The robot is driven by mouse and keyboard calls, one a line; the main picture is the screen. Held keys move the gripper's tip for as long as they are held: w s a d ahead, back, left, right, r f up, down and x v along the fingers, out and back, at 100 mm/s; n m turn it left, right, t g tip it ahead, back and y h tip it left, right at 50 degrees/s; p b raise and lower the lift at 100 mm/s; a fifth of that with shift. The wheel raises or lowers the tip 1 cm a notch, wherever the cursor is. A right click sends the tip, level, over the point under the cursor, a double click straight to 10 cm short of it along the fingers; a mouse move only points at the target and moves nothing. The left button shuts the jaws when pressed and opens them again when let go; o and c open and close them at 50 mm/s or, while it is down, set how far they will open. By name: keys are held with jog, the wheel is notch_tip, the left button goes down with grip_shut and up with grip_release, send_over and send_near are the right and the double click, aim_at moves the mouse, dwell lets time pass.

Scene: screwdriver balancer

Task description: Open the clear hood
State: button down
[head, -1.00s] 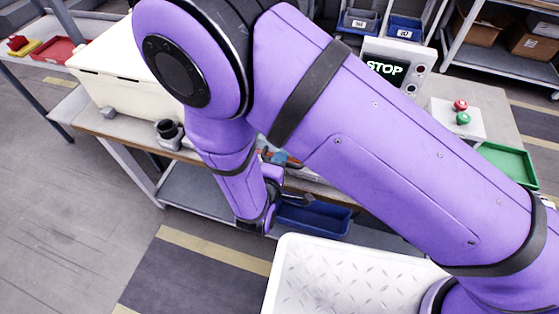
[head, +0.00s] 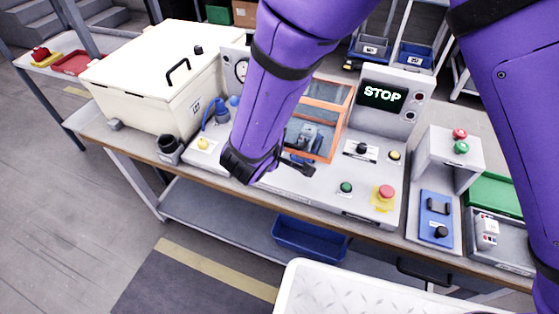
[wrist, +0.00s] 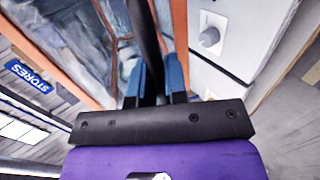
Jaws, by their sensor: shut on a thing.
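The clear hood (head: 328,92) has an orange frame and stands on the grey balancer bench unit, left of the STOP screen. My forearm covers its left part in the head view. In the wrist view its orange edges and clear panel (wrist: 70,40) fill the upper left. My gripper (wrist: 157,80) has blue-padded fingers shut on a black bar handle (wrist: 143,30) in front of the hood. In the head view my wrist hides the grip. I cannot tell whether the hood is slightly lifted.
Right of the hood are the STOP screen (head: 382,96) and a red button (head: 385,192). A cream box (head: 150,75) with a black handle stands left. A blue bin (head: 308,240) sits below the bench, and a white tray (head: 360,290) is in front.

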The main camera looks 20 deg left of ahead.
jog(key=w+r+g, duration=0.1)
jog(key=w+r, duration=0.2)
jog(key=w+r+g, duration=0.2)
jog(key=w+r, duration=0.1)
jog(key=w+r+g, duration=0.1)
jog(key=w+r, duration=0.2)
jog(key=r, duration=0.1)
jog(key=shift+d+r+g, duration=0.1)
jog(key=shift+d+g, duration=0.25)
jog(key=shift+g, duration=0.05)
jog(key=w+r, duration=0.4)
jog(key=w, duration=0.4)
jog(key=shift+w+d+r, duration=0.2)
jog(key=shift+d, duration=0.15)
jog(key=c, duration=1.2)
grip_release()
jog(key=shift+o, duration=0.2)
jog(key=v, duration=1)
jog(key=shift+r, duration=0.4)
jog(key=shift+s+d, duration=0.1)
jog(key=shift+d, duration=0.05)
